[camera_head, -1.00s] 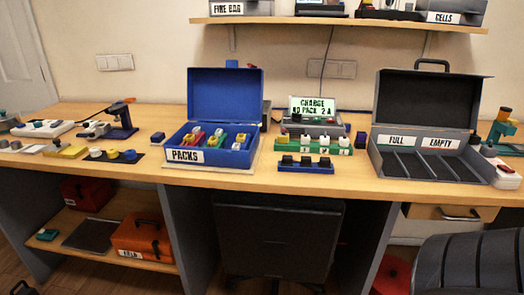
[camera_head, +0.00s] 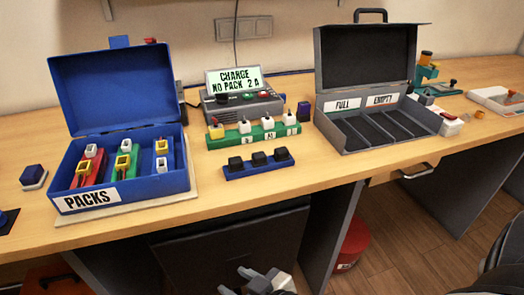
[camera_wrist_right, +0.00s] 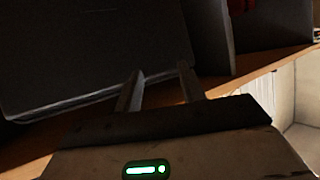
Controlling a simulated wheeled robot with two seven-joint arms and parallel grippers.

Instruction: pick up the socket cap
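My right gripper (camera_head: 258,276) is at the bottom edge of the head view, below and in front of the table. In the wrist view its two fingers (camera_wrist_right: 160,85) stand apart with nothing between them. My left gripper is not in view.
A blue open PACKS box (camera_head: 125,186) with coloured packs stands left. A grey charger with a lit screen (camera_head: 234,79) is behind the green strip. A grey open case (camera_head: 352,147) stands right. The table front (camera_head: 330,179) has bare wood.

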